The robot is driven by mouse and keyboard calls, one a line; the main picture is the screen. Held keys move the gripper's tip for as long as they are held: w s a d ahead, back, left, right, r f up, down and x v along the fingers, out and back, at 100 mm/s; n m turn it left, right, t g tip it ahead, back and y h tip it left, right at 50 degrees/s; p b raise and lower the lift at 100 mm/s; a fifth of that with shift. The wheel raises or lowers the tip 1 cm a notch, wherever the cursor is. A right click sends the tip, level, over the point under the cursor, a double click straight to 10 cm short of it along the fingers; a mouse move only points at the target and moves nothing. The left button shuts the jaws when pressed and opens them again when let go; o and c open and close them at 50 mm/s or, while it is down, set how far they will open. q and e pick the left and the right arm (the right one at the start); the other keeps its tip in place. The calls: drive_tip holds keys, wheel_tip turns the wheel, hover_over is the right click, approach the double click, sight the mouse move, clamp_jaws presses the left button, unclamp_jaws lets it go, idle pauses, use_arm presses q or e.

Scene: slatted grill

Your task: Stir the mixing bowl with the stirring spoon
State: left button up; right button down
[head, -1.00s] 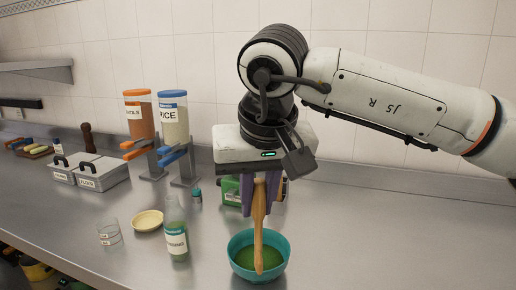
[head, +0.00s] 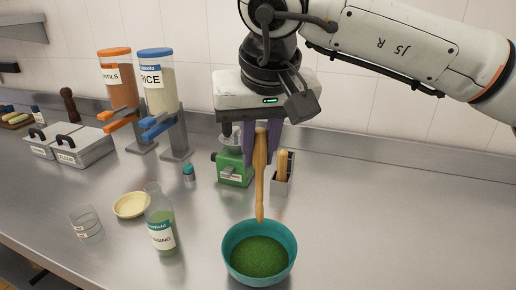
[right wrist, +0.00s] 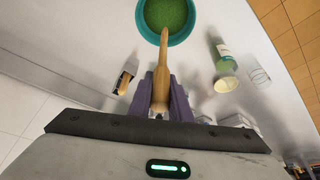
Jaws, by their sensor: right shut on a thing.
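The teal mixing bowl (head: 232,262) stands on the steel counter at the bottom centre of the head view and holds green contents. It also shows at the top of the right wrist view (right wrist: 141,22). My right gripper (head: 262,150) is shut on the wooden stirring spoon (head: 260,180), above the bowl. The spoon hangs nearly upright, its lower tip overlapping the bowl's back rim in the head view. In the right wrist view the spoon (right wrist: 161,70) points at the bowl, its tip over the near part. The tip looks raised clear of the contents. My left gripper is out of view.
A dressing bottle (head: 160,225), a pale dish (head: 129,205) and a glass (head: 87,224) stand left of the bowl. Behind are a green device (head: 234,168) and a grey holder (head: 283,185). Dispensers (head: 158,95) stand back left. The counter's right side is clear.

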sight(258, 185)
drive_tip(key=shift+f+b, duration=1.7)
drive_tip(key=shift+f, duration=1.1)
drive_tip(key=shift+f+b, duration=0.35)
drive_tip(key=shift+f, duration=0.3)
drive_tip(key=shift+f+b, duration=2.2)
drive_tip(key=shift+f, duration=1)
drive_tip(key=shift+r, duration=0.15)
